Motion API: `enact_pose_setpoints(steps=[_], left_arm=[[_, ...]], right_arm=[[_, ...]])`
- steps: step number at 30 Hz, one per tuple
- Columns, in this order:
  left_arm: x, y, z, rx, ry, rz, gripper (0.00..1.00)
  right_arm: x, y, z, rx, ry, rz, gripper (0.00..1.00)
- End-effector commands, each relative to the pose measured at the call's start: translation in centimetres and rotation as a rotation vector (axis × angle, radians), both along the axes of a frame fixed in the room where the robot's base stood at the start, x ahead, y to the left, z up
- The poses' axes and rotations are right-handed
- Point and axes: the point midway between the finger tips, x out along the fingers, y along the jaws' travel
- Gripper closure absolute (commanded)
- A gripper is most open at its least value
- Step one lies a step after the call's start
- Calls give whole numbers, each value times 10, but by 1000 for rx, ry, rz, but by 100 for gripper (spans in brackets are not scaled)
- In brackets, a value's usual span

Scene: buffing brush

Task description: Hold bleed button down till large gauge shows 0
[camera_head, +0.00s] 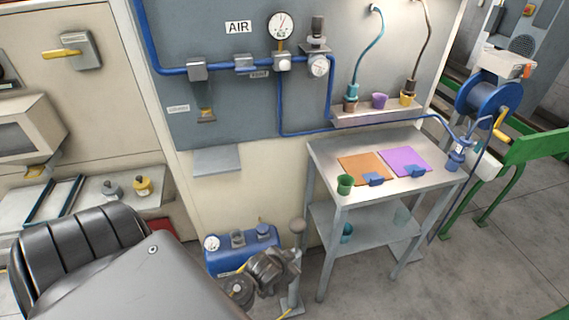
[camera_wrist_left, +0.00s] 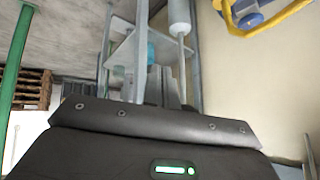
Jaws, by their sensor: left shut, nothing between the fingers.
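The large gauge (camera_head: 281,26) is a round white dial on the grey AIR panel, with its needle pointing roughly up; its figures are too small to read. A smaller gauge (camera_head: 318,66) sits lower to its right. I cannot tell for sure which part is the bleed button. My left gripper (camera_wrist_left: 163,72) shows in the left wrist view, shut and empty, its fingers pointing toward a thin post with a pale cylinder (camera_wrist_left: 180,14). I cannot make out contact. In the head view, dark jointed parts (camera_head: 264,272) stand close to a round-topped post (camera_head: 297,226). My right gripper is not in view.
A blue air tank (camera_head: 254,250) with a small dial stands low by the wall. A metal table (camera_head: 325,152) with orange and purple sheets stands right of it. Blue pipe (camera_head: 222,66) crosses the panel. A blue hose reel (camera_head: 487,97) and green rail (camera_head: 535,147) are farther right.

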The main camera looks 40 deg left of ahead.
Motion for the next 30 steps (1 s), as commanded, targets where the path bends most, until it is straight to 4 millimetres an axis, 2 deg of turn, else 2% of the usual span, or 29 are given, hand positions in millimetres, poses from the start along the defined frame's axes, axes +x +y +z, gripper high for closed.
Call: enact_pose_setpoints(steps=[1,3,5,9,13,18,21,24,27,30], left_arm=[[23,7,34,10,-83,6,100],[50,18,74,27,-196,17,100],[71,27,110,40,-293,28,100],[112,48,198,78,-527,53,100],[137,69,282,121,-752,82,100],[152,93,383,183,-1023,123,100],[152,104,428,216,-1150,146,100],[149,111,460,240,-1240,163,100],[146,115,479,256,-1296,175,100],[144,117,488,263,-1321,179,100]], right_arm=[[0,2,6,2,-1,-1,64],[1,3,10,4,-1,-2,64],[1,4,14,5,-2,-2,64],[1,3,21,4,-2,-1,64],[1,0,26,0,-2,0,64],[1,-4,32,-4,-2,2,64],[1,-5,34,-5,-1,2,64],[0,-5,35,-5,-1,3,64],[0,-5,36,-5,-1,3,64],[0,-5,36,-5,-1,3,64]])
